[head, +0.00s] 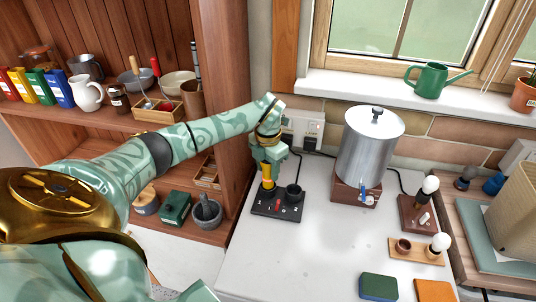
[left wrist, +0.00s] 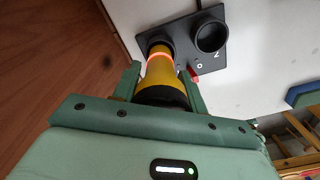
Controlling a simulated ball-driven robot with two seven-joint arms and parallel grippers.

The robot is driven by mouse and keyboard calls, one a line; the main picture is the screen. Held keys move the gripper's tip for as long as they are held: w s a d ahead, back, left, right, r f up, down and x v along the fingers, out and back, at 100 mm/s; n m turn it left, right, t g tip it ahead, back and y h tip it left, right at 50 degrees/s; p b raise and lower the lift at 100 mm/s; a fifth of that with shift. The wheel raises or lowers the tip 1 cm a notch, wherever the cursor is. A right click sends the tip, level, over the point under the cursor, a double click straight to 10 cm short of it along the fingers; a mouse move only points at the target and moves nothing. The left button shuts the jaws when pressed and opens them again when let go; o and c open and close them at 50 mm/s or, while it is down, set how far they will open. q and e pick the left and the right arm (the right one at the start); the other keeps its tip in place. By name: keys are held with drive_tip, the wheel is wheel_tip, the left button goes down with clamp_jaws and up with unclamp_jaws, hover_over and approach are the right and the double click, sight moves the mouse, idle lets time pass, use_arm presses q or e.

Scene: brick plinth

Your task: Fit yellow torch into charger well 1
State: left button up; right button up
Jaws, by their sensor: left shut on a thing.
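The yellow torch (head: 266,174) is held upright by my left gripper (head: 268,158) over the left well of the black charger (head: 278,210). In the left wrist view, my left gripper (left wrist: 160,88) is shut around the torch (left wrist: 160,72). An orange ring near the torch's far end lies at the mouth of the left well (left wrist: 155,40). How deep the end sits in that well cannot be told. The other well (left wrist: 210,36), by the figure 2, is empty; it also shows in the head view (head: 293,191). My right gripper is not in view.
A metal urn (head: 370,145) stands right of the charger on a brown base. A wall socket with plugs (head: 304,130) is behind. Wooden shelves (head: 222,120) rise close on the left. Bulbs on wooden bases (head: 417,245) stand further right.

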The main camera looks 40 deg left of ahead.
use_arm(q)
drive_tip(key=o, duration=1.2)
wheel_tip(320, 180, up, 16)
drive_tip(key=p, duration=1.5)
drive_tip(key=shift+r, duration=0.15)
